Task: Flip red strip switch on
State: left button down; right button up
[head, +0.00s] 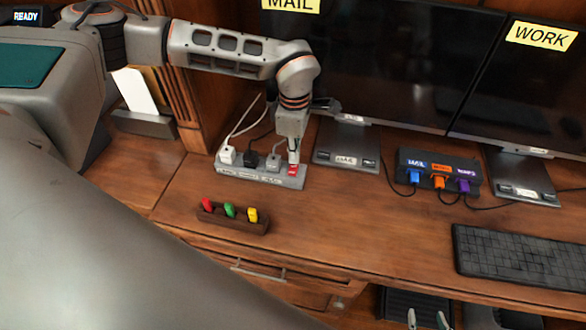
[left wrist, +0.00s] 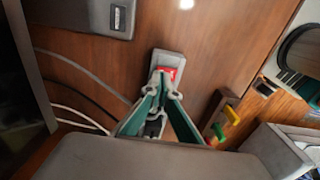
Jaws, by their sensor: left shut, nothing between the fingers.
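A grey power strip (head: 240,177) lies on the wooden desk with several plugs in it. Its red switch (head: 293,169) is at the right end; in the left wrist view the red switch (left wrist: 168,72) shows just beyond the fingertips. My left gripper (head: 294,158) points down over the switch end, shut and empty. In the left wrist view its fingertips (left wrist: 164,82) overlap the switch's near edge; I cannot tell if they touch it. Which way the switch is tipped is unclear. My right gripper (head: 428,320) shows only its fingertips, apart and empty, at the bottom edge.
A wooden holder (head: 235,223) with red, green and yellow pieces stands in front of the strip. A monitor stand (head: 346,150) is right of it. A black hub (head: 438,169) with coloured plugs and a keyboard (head: 515,255) are further right. Cables run behind the strip.

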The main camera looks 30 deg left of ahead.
aim_at(294, 165)
pick_arm(q)
jog(key=shift+f+b, duration=0.5)
jog(key=shift+f, duration=0.7)
dwell(0.9)
jog(key=shift+r+p, duration=1.6)
jog(key=shift+r, duration=0.4)
jog(key=shift+r+p, duration=1.3)
jog(key=shift+r, duration=0.3)
